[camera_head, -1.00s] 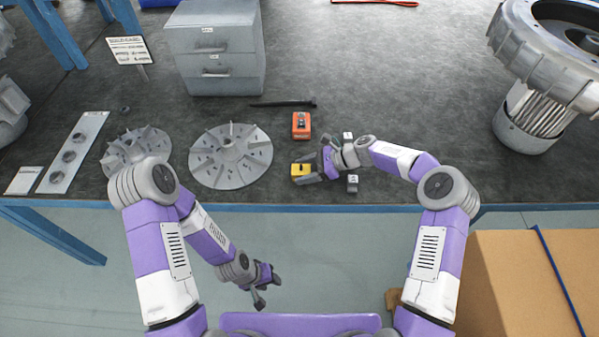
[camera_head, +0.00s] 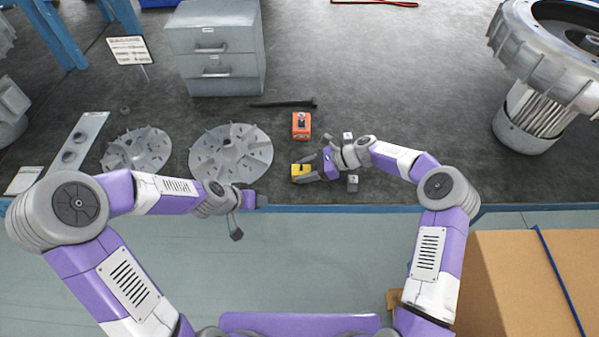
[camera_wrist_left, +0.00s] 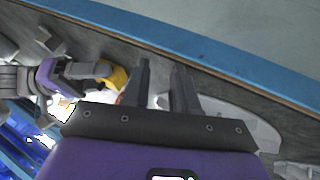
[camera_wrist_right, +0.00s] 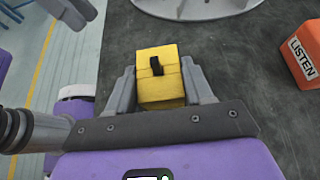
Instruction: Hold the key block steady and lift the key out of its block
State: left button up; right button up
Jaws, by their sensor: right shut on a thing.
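The yellow key block (camera_head: 301,172) stands near the bench's front edge, with a small black key (camera_wrist_right: 157,66) upright in its top. My right gripper (camera_head: 310,172) is shut on the block from both sides; the right wrist view shows the yellow block (camera_wrist_right: 160,92) between its fingers. My left gripper (camera_head: 262,200) is empty near the front edge, left of and lower than the block. In the left wrist view its fingers (camera_wrist_left: 163,80) stand apart with a gap, and part of the yellow block (camera_wrist_left: 116,77) shows to their left.
An orange block (camera_head: 301,126) marked LISTEN stands behind the key block. A finned disc (camera_head: 230,152) lies to the left. Two small grey blocks, one behind (camera_head: 348,136) and one in front (camera_head: 352,183), flank my right wrist. A dark rod (camera_head: 283,103) lies behind.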

pick_arm(q)
jog(key=shift+m+h, duration=0.3)
jog(key=shift+m, duration=0.6)
jog(key=w+r, duration=0.1)
jog(key=r, duration=0.1)
jog(key=w+d+r, duration=0.1)
jog(key=w+r, duration=0.1)
jog(key=shift+w+r, duration=0.1)
jog(key=shift+r, duration=0.05)
jog(key=w+d+r+m+h, duration=0.1)
jog(key=w+d+r+m, duration=0.2)
jog(key=w+d+m, duration=0.1)
jog(key=m+g+y, duration=0.2)
jog(key=m+g, duration=0.3)
jog(key=m, duration=0.2)
send_near(301, 165)
jog(key=shift+s+d+f, duration=0.2)
jog(key=shift+d+f, duration=0.15)
jog(key=shift+f, duration=0.1)
jog(key=shift+s+d+f, duration=0.2)
jog(key=shift+d+f, duration=0.1)
jog(key=shift+f, duration=0.15)
notch_tip(301, 165, up, 4)
jog(key=w+d+m+y, duration=0.1)
jog(key=d+m+y, duration=0.2)
jog(key=m+y, duration=0.1)
jog(key=shift+a+f, duration=0.1)
jog(key=shift+f, duration=2.25)
jog(key=shift+a+f, duration=0.15)
jog(key=shift+f, duration=2.2)
